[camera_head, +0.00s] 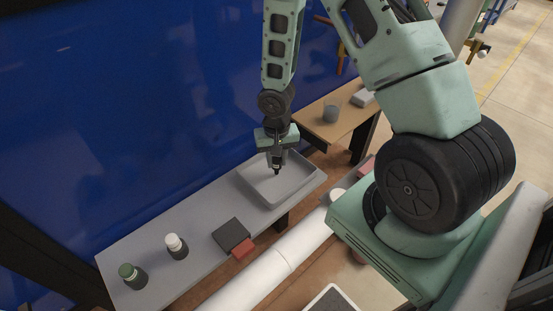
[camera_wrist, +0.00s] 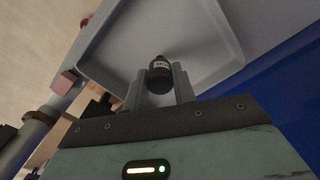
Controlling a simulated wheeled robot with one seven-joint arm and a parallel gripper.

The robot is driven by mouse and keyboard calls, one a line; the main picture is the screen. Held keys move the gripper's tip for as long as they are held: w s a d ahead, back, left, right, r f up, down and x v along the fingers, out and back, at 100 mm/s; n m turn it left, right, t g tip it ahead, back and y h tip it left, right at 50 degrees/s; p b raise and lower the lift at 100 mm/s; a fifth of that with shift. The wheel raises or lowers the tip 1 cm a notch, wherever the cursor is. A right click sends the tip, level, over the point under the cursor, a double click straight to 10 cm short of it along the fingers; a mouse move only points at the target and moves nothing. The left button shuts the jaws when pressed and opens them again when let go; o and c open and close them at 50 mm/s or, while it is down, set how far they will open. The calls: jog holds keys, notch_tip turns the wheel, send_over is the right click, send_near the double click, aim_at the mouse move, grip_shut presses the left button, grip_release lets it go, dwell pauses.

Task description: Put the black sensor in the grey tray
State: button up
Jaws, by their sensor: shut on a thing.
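The grey tray (camera_head: 310,187) is a shallow, empty-looking box on the far right end of the grey bench. My gripper (camera_head: 276,163) points down over the tray. It is shut on a small dark cylinder with a pale label, which I take for the black sensor (camera_head: 277,171). In the wrist view the black sensor (camera_wrist: 160,80) sits between the two grey fingers, with the tray (camera_wrist: 120,40) behind it. I cannot tell whether the sensor touches the tray floor.
On the grey bench (camera_head: 190,215) stand a green-capped bottle (camera_head: 131,275) and a white-capped bottle (camera_head: 175,246). A dark square block (camera_head: 230,233) and a red block (camera_head: 243,249) lie nearby. A wooden table (camera_head: 335,125) holds a grey cup (camera_head: 331,113). A blue wall runs behind.

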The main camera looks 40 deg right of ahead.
aim_at(276, 158)
jog(key=shift+f, duration=0.25)
jog(key=o, duration=1)
notch_tip(276, 158, up, 12)
jog(key=p, duration=0.1)
jog(key=s+a+r+n, duration=0.2)
jog(key=a+r+n, duration=0.15)
jog(key=a, duration=0.25)
jog(key=s+a+r+n, duration=0.2)
jog(key=s+a+r, duration=0.15)
jog(key=a, duration=0.25)
jog(key=s+a+r+n, duration=0.2)
jog(key=s+a, duration=0.1)
jog(key=s, duration=0.1)
jog(key=s+a+r+n, duration=0.2)
jog(key=s+a+n, duration=0.1)
jog(key=s+a, duration=0.1)
jog(key=s+a+r+n, duration=0.2)
jog(key=s+a+r, duration=0.1)
jog(key=s, duration=0.2)
jog(key=shift+s+a+n+y, duration=0.15)
jog(key=shift+a+n+y, duration=0.15)
jog(key=shift+n, duration=0.05)
